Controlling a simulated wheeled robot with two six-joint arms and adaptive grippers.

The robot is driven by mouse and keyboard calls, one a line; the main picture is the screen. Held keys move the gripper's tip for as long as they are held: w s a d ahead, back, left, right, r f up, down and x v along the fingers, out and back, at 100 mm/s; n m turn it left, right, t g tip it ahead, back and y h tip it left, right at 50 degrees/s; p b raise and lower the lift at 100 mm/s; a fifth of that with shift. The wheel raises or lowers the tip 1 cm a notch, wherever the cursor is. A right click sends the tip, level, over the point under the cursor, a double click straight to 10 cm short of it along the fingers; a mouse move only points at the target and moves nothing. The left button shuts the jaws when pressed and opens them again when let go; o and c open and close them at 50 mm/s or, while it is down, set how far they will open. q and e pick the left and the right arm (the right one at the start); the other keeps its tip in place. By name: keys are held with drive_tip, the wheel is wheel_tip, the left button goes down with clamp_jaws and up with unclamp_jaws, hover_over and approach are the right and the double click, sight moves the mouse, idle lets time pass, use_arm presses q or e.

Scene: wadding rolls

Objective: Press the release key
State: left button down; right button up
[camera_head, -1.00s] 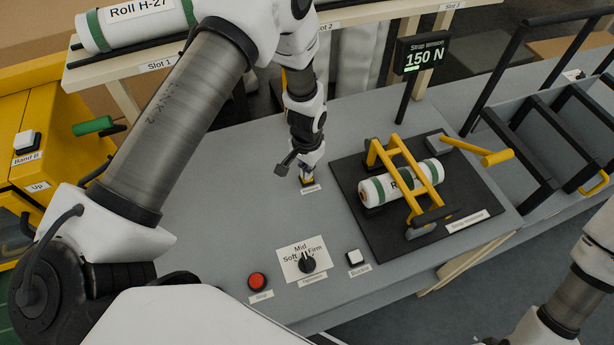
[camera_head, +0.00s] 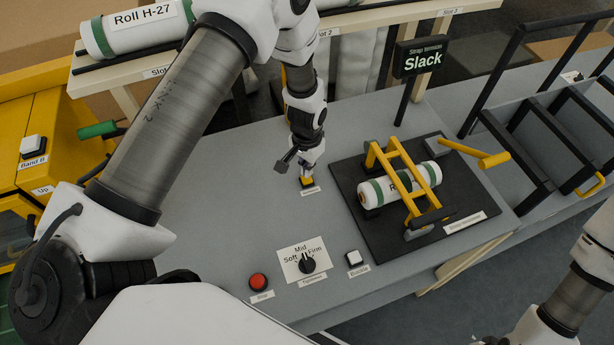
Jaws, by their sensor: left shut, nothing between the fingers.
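A small yellow key (camera_head: 308,183) sits on the grey bench with a white label in front of it, too small to read. My left gripper (camera_head: 305,172) points down onto this key with its fingers shut and empty. Its tips appear to touch the key top and partly hide it. The strap tension display (camera_head: 421,58) reads "Slack". A white roll with green bands (camera_head: 389,187) lies under the yellow frame (camera_head: 408,180) on a black base plate. My right gripper is out of view; only part of that arm shows at lower right.
A red button (camera_head: 258,282), a Soft/Mid/Firm knob (camera_head: 307,263) and a white Buckle button (camera_head: 354,258) line the bench's front. Roll H-27 (camera_head: 137,27) lies on the rack behind. A black-framed tray (camera_head: 545,130) stands right. The bench left of the key is clear.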

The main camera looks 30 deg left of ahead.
use_arm(q)
drive_tip(key=shift+r, duration=0.1)
wheel_tip(320, 180, up, 6)
drive_tip(key=p, duration=0.4)
idle(0.6)
